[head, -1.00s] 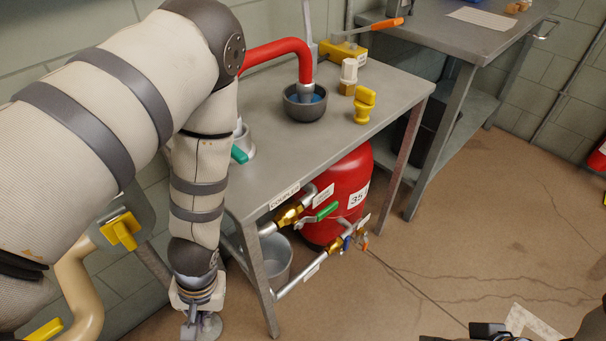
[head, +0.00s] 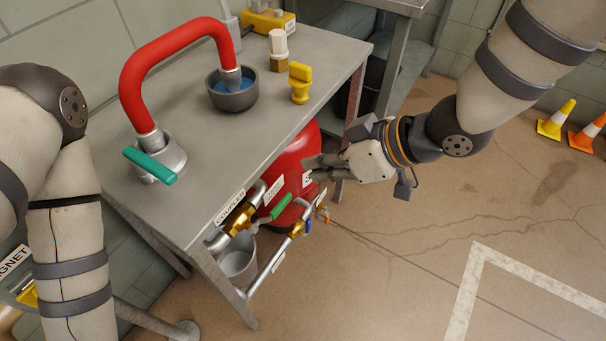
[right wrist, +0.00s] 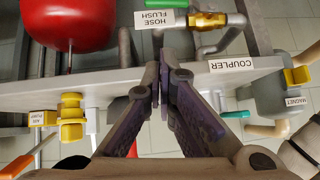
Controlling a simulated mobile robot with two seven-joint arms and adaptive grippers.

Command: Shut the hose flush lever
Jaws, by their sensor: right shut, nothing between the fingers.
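The green lever (head: 281,207) sits on the upper pipe under the table's front edge, beside a brass valve body (head: 240,219). It points roughly along the pipe. The HOSE FLUSH label (right wrist: 160,18) is beside this valve in the right wrist view, where the brass body (right wrist: 207,20) shows and only a sliver of the green lever (right wrist: 176,3) shows at the top edge. My right gripper (head: 311,168) is shut and empty, in front of the red tank and apart from the lever in the right wrist view. My left gripper is out of view.
The grey table (head: 190,210) carries a red hose (head: 165,65), a green-handled coupler (head: 150,165), a dark bowl (head: 232,97) and a yellow knob (head: 300,84). The red tank (head: 292,160) and a lower pipe (head: 270,265) are below.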

